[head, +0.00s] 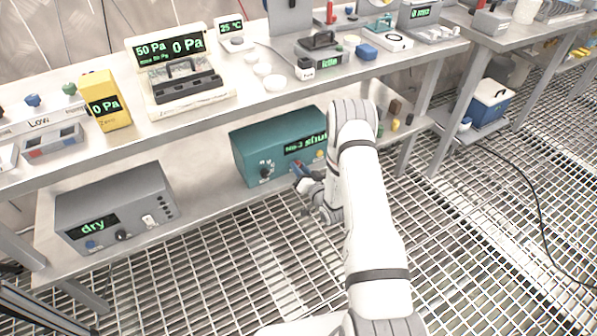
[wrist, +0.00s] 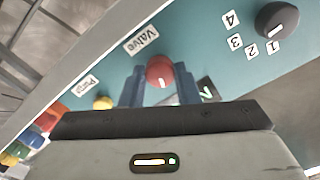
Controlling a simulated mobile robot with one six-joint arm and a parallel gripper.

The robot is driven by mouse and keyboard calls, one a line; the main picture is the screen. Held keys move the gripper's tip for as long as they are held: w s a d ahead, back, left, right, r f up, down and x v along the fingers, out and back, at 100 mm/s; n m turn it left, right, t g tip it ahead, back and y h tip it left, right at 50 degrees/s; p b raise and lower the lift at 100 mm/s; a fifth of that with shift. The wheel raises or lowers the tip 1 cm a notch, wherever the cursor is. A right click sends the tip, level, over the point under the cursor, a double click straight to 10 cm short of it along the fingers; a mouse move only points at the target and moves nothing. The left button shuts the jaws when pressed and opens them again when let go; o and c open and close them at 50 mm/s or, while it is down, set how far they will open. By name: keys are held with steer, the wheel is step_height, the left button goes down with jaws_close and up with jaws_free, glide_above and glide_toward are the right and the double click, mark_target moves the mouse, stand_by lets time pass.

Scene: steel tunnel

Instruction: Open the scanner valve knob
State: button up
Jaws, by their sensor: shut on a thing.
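The scanner is a teal box (head: 262,143) on the lower shelf of the bench. Its green display (head: 306,144) reads "No.3 shut". In the wrist view the red valve knob (wrist: 159,70) sits on the teal panel beside a white "Valve" label (wrist: 143,40). A short white mark shows on the knob's near side. My gripper (wrist: 159,77) has its two blue-grey fingers on either side of the knob, shut on it. In the head view my gripper (head: 306,178) is at the box's front, and the arm hides the box's right end.
A dark selector knob (wrist: 277,21) numbered 1 to 4 and a yellow button (wrist: 103,102) share the panel. A grey "dry" box (head: 118,205) stands left on the lower shelf. The upper bench top (head: 265,104) overhangs the scanner. The grating floor in front is clear.

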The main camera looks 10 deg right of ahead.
steer(key=m+b, duration=0.2)
steer(key=m, duration=0.5)
steer(key=shift+f, duration=0.1)
steer(key=m+b, duration=0.1)
steer(key=m, duration=0.6)
stand_by(0.3)
steer(key=o, duration=1)
steer(key=shift+c, duration=0.2)
steer(key=p+v, duration=0.1)
steer(key=v, duration=0.7)
